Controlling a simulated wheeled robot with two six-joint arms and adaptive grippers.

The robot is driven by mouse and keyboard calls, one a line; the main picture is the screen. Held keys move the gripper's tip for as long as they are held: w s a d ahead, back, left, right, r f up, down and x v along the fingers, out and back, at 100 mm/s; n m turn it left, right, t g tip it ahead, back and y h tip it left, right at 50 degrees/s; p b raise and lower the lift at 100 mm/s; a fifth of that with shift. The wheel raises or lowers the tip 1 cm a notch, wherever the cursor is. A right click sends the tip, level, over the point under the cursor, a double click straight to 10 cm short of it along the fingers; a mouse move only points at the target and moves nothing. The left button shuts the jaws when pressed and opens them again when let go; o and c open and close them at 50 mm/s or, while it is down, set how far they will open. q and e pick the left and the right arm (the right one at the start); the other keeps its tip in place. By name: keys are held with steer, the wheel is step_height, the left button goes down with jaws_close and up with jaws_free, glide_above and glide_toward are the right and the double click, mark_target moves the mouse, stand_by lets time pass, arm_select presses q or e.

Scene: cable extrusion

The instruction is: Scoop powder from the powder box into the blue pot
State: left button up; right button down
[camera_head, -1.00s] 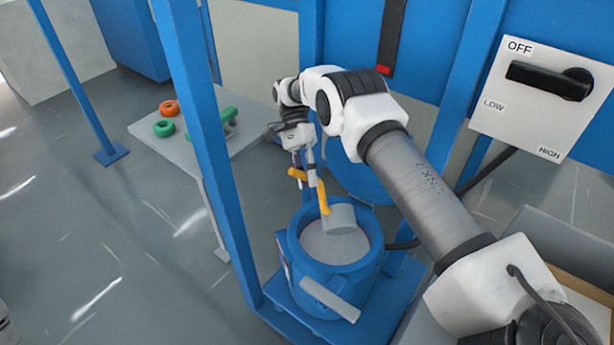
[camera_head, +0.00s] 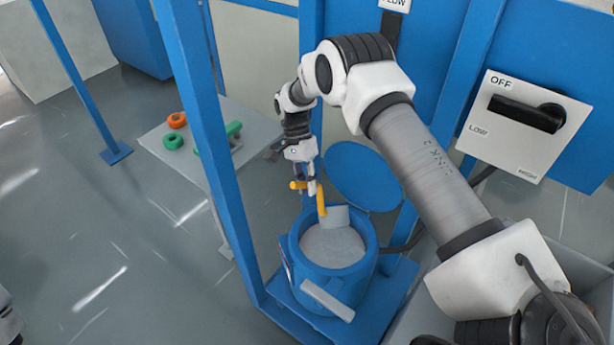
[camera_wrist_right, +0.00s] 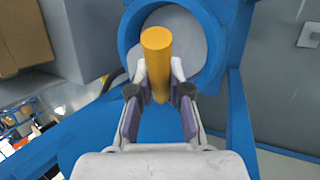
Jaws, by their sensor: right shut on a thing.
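The blue pot (camera_head: 325,284) stands open on a blue base, with pale grey powder (camera_head: 334,248) inside. It also shows in the wrist view (camera_wrist_right: 214,80). My right gripper (camera_head: 311,186) is above the pot's far rim, shut on the yellow handle (camera_head: 321,199) of a scoop. The scoop's grey head (camera_head: 336,215) hangs over the far part of the pot's mouth; whether it holds powder I cannot tell. In the wrist view the yellow handle (camera_wrist_right: 157,62) sits between the fingertips of my right gripper (camera_wrist_right: 158,80). My left gripper is not in view.
A round blue lid (camera_head: 362,176) stands open behind the pot. A blue post (camera_head: 205,130) rises at left. A pale table (camera_head: 190,158) holds orange and green rings. A switch panel (camera_head: 523,125) hangs at right. A grey-walled bin (camera_head: 560,228) is at lower right, partly behind my arm.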

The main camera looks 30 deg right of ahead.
step_height(320, 180, up, 3)
steer(key=t+p, duration=0.2)
steer(key=p, duration=0.1)
steer(key=t+h+p, duration=0.1)
steer(key=t+p, duration=0.1)
steer(key=p, duration=0.1)
steer(key=shift+s+f+h, duration=0.1)
steer(key=shift+f+h, duration=0.05)
steer(key=shift+h, duration=0.15)
steer(key=shift+f+t+h, duration=0.1)
steer(key=shift+t+h, duration=0.2)
steer(key=shift+t, duration=0.3)
steer(key=t+b, duration=0.1)
steer(key=b, duration=0.6)
steer(key=r+t+h+b, duration=0.1)
steer(key=t+b, duration=0.1)
steer(key=b, duration=0.5)
steer(key=t+b, duration=0.1)
steer(key=b, duration=0.6)
steer(key=shift+r+m+h, duration=0.2)
steer(key=shift+m+h, duration=0.1)
steer(key=shift+h, duration=0.1)
steer(key=shift+r, duration=0.3)
